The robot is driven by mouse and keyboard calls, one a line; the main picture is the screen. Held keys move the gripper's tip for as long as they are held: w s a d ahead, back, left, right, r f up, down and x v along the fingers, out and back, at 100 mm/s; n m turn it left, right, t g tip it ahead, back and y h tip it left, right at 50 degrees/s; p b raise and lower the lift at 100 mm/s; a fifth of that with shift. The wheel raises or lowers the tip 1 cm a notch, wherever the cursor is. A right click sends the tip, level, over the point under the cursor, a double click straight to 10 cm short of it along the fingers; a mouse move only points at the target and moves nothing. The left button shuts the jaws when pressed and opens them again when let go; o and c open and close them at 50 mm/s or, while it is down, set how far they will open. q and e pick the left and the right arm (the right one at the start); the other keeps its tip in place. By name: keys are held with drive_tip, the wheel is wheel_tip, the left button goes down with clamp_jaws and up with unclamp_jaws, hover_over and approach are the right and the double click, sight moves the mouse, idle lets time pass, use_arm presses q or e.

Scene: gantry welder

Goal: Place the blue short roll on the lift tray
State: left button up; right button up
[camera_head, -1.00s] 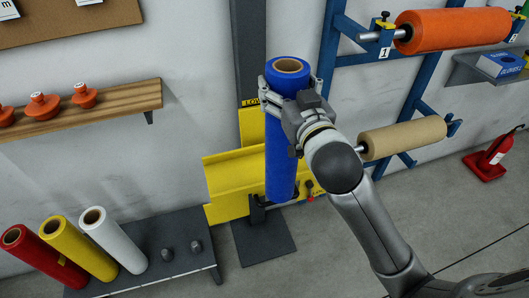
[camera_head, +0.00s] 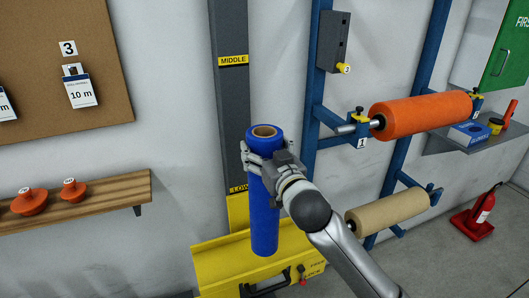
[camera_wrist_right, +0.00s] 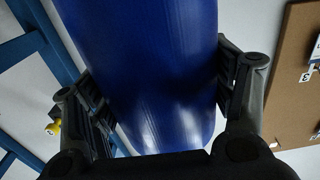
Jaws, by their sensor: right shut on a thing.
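The blue short roll (camera_head: 264,215) stands upright in my right gripper (camera_head: 262,160), which is shut around its upper part. In the right wrist view the blue roll (camera_wrist_right: 150,70) fills the space between the two fingers of the right gripper (camera_wrist_right: 158,90). The yellow lift tray (camera_head: 225,262) is on the grey lift column (camera_head: 230,120) near the LOW mark. The roll's lower end overlaps the tray in the head view; I cannot tell whether they touch. My left gripper is not in view.
A blue rack at right holds an orange roll (camera_head: 425,114) and a tan roll (camera_head: 388,210). A wooden shelf (camera_head: 100,200) with orange parts is on the left wall. The wall between shelf and column is clear.

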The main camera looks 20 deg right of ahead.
drive_tip(key=w+d+f+p, duration=0.1)
drive_tip(key=w+f, duration=0.4)
drive_tip(key=f, duration=0.3)
drive_tip(key=shift+w+d+f+p, duration=0.2)
drive_tip(key=shift+d+p, duration=0.1)
drive_tip(key=shift+d, duration=0.05)
drive_tip(key=o, duration=1.8)
drive_tip(key=shift+f, duration=0.45)
drive_tip(key=shift+c, duration=0.2)
drive_tip(key=o, duration=0.3)
drive_tip(key=shift+s+r, duration=0.1)
drive_tip(key=shift+s, duration=0.1)
drive_tip(key=shift+o, duration=0.2)
